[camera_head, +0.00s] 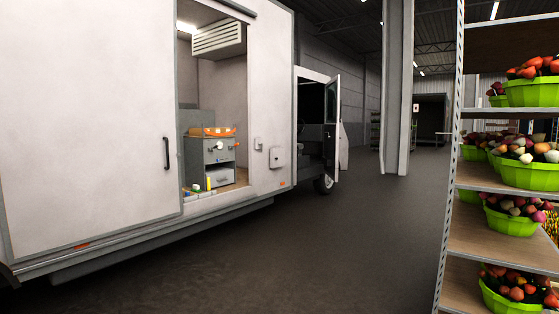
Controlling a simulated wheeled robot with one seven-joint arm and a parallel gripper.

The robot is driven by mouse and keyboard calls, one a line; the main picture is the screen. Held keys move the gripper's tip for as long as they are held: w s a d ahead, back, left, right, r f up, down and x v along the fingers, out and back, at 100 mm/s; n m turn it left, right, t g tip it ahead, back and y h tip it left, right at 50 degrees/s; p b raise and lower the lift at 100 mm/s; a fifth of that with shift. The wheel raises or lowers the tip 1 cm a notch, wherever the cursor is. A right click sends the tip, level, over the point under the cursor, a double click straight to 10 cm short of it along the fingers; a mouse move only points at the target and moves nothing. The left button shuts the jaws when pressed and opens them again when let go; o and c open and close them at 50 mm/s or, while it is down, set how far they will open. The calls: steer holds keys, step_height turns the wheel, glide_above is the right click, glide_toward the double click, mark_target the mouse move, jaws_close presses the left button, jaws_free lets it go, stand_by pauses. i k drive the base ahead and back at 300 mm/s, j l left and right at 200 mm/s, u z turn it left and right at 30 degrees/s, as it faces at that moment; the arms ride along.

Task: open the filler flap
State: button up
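The white van (90,110) fills the left of the head view, side on. To the right of its open side doorway, low on the body, is a small pale square panel (277,157) with a dark spot on it. It looks like the filler flap and appears shut. A smaller pale fitting (258,144) sits just up and left of it. My gripper is not in view.
The cab door (332,130) stands open beyond the panel. A shelf rack (470,235) with green tulip bowls (512,221) is on the right. The dark floor (330,250) between is clear.

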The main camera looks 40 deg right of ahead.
mark_target(277, 155)
steer(key=i+l+z, duration=0.75)
steer(key=i+z, duration=0.15)
steer(key=i, duration=0.4)
steer(key=i+z, duration=0.3)
steer(key=i, duration=5.85)
steer(key=i+l+u, duration=0.1)
steer(key=i, duration=0.65)
steer(key=i+l, duration=0.15)
steer(key=i, duration=0.6)
